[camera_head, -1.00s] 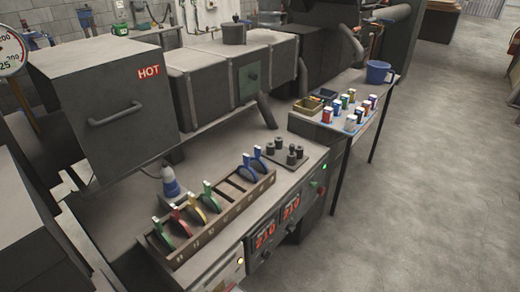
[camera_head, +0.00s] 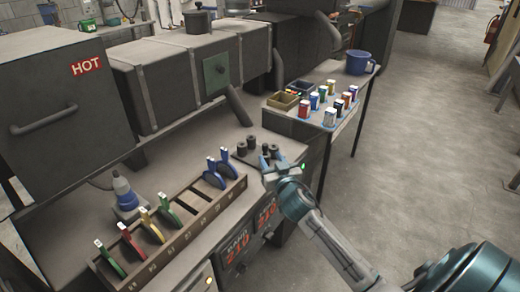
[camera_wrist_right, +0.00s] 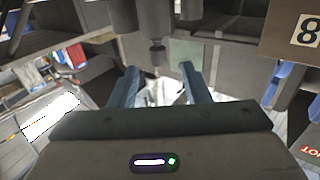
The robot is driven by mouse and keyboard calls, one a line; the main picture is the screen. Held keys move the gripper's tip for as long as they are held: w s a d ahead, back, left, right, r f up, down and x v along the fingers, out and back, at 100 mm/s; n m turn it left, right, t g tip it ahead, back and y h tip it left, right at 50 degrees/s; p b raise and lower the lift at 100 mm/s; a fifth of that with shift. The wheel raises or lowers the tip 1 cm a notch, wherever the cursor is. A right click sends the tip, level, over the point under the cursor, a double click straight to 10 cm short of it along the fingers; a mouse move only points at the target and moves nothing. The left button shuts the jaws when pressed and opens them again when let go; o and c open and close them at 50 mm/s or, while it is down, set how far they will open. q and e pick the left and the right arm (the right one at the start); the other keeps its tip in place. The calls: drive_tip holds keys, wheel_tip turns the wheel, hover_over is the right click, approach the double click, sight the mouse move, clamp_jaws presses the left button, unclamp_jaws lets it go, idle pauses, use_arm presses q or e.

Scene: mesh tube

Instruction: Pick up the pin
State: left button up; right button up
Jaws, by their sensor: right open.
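Several dark grey pins stand on a small dark plate on the bench, at the rack's far end. One pin (camera_head: 252,142) stands at the back of the plate. My right gripper (camera_head: 270,160) is at the plate's right front side, beside the nearest pins and partly covering them. In the right wrist view, its two blue fingers (camera_wrist_right: 159,78) are apart with nothing between them. A dark, stepped cylindrical piece (camera_wrist_right: 157,53), likely a pin, shows just past the fingertips. I cannot tell whether a finger touches it. My left gripper is not in view.
A wooden rack (camera_head: 190,228) with colored-handled tools runs along the bench front. A blue-grey bottle (camera_head: 124,192) stands behind it. A box marked HOT (camera_head: 60,120) is at left.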

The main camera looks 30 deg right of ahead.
sight(266, 149)
drive_tip(key=shift+x, duration=0.9)
drive_tip(key=shift+w+d+p, duration=0.15)
drive_tip(key=shift+w+p, duration=0.15)
drive_tip(key=p+x, duration=0.2)
drive_tip(key=x, duration=0.2)
drive_tip(key=shift+r, duration=0.1)
drive_tip(key=shift+w+d, duration=0.1)
drive_tip(key=shift+w, duration=0.15)
drive_tip(key=shift+c, duration=0.6)
drive_tip(key=c, duration=0.7)
clamp_jaws()
